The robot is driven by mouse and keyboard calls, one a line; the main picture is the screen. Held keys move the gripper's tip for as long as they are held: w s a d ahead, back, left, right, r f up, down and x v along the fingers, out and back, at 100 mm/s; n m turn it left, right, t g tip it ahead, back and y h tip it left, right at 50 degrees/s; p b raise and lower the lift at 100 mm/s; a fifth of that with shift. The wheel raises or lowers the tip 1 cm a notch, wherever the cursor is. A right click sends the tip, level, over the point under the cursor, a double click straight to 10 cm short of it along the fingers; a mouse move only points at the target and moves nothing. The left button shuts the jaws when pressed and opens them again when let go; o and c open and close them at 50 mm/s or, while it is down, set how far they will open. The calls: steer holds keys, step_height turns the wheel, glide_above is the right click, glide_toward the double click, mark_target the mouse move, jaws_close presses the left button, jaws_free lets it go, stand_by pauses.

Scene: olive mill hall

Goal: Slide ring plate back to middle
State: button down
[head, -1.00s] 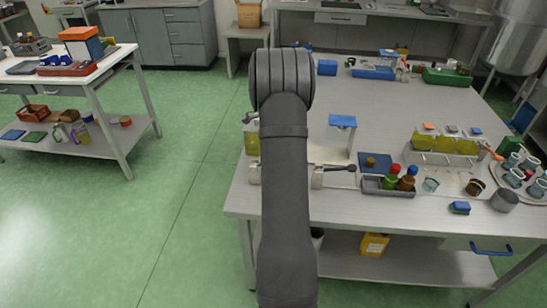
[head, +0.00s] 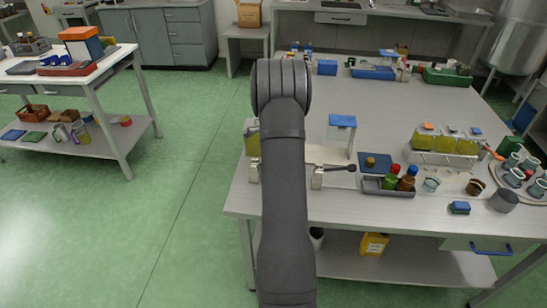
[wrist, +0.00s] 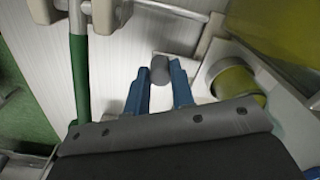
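In the wrist view the two blue fingers of my gripper (wrist: 160,80) stand a short way apart. A grey round knob (wrist: 160,68) sits between their tips and fills the gap, so they look shut on it. A pale plate with a round opening (wrist: 213,66) lies to the right of the fingers, with a yellow-green vessel (wrist: 238,82) showing at it. I take this plate for the ring plate; whether the knob belongs to it I cannot tell. In the head view my arm hides the gripper, the knob and most of this spot.
A dark green bar (wrist: 80,75) runs left of the fingers. The table's middle (head: 400,105) is mostly clear.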

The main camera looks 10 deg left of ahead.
steer(key=d, duration=1.2)
steer(key=c, duration=1.2)
jaws_free()
steer(key=shift+c, duration=0.2)
step_height(320, 180, up, 18)
steer(key=shift+f, duration=0.25)
